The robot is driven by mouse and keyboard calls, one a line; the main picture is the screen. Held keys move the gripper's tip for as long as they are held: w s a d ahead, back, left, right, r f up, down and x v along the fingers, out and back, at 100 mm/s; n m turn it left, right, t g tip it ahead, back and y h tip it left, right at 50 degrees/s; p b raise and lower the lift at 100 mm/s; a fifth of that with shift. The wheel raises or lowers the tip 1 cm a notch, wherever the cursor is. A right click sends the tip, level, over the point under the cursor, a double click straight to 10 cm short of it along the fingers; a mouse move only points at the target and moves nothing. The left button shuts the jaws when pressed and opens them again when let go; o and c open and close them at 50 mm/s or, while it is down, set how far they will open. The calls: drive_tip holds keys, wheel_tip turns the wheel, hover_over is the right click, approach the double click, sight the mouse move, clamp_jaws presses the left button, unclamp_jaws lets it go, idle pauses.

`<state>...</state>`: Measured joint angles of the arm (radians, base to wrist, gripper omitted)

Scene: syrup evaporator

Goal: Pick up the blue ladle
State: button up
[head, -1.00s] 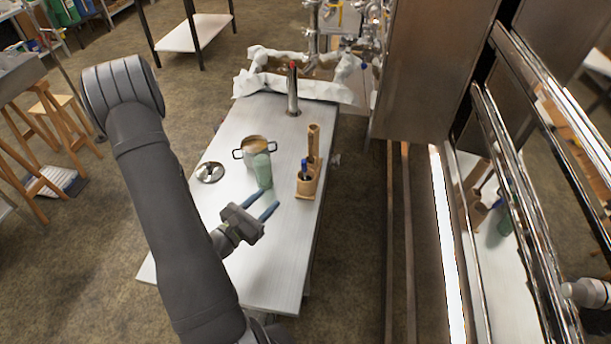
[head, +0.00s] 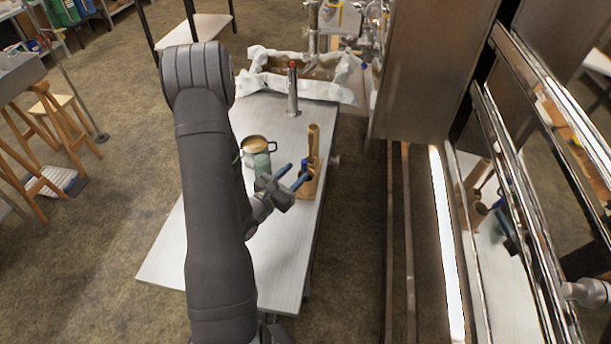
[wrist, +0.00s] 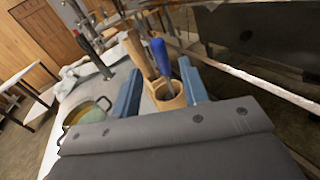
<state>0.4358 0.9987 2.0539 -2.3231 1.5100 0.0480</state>
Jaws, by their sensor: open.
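The blue ladle (head: 304,165) stands upright in a wooden holder (head: 309,188) near the right edge of the metal table. In the wrist view its blue handle (wrist: 160,52) rises from the holder's round cup (wrist: 170,99). Its lower end is hidden inside the holder. My gripper (head: 297,174) is open and empty beside the holder, its blue fingers pointing toward the handle. In the wrist view the handle shows between the two fingers of my gripper (wrist: 159,67), and I cannot tell whether they touch it.
A two-handled pot (head: 268,142) and a green cup (head: 262,164) stand just left of the holder. A tall wooden piece (head: 313,142) rises behind the ladle. A metal post (head: 292,95) stands farther back. The table's front (head: 285,260) is clear.

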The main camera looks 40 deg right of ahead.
sight(304, 167)
drive_tip(key=x, duration=0.5)
drive_tip(key=shift+s+f, duration=0.1)
drive_tip(key=shift+f, duration=0.25)
drive_tip(key=shift+c, duration=0.3)
drive_tip(key=c, duration=0.8)
